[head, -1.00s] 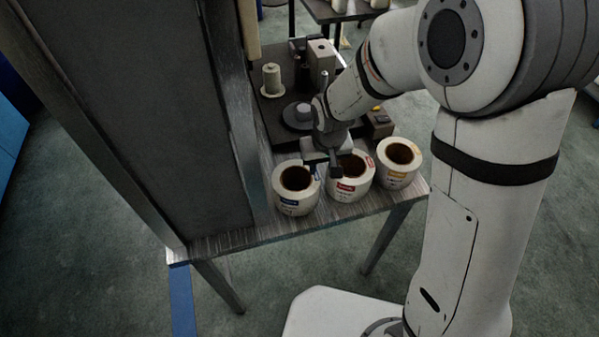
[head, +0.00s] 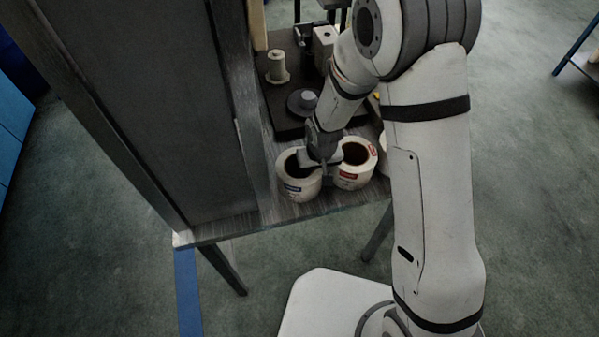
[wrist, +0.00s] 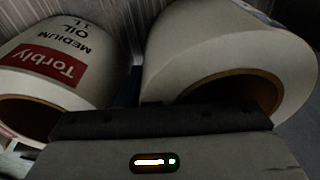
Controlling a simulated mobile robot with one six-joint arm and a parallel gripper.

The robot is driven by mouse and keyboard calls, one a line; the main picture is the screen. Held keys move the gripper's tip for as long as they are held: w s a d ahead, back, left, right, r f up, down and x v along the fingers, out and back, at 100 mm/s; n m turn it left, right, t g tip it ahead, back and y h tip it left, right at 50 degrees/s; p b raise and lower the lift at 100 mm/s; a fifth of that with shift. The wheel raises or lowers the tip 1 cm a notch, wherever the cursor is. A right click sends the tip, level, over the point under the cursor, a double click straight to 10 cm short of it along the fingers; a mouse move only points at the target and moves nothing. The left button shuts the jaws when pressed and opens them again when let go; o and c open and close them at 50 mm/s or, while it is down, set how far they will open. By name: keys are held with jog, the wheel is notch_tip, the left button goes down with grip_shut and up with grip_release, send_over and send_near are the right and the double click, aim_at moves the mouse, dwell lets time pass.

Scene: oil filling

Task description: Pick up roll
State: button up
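Three white rolls with brown cores stand along the table's front edge. The left roll has a blue label (head: 292,187), and the middle roll (head: 356,181) has a red one. The third roll (head: 383,143) is mostly hidden behind my arm. My gripper (head: 327,176) is low over the right rim of the left roll, beside the middle roll. In the wrist view, the red-labelled roll (wrist: 75,45) is at left, reading "Torbly MEDIUM OIL 1L", and another roll (wrist: 215,45) is at right, close to the gripper body. The fingertips are hidden, so I cannot tell whether they touch a roll.
A dark panel (head: 150,110) stands upright just left of the rolls. Behind them, a black base (head: 286,121) carries a pale spool (head: 277,68), a grey disc-shaped part (head: 301,103) and a grey block (head: 323,45). A narrow strip of table (head: 240,228) is bare in front.

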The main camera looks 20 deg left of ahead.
grip_shut()
dwell(0.3)
jog(key=shift+r, duration=0.15)
dwell(0.3)
jog(key=shift+r, duration=0.55)
notch_tip(320, 180, up, 17)
jog(key=b, duration=0.2)
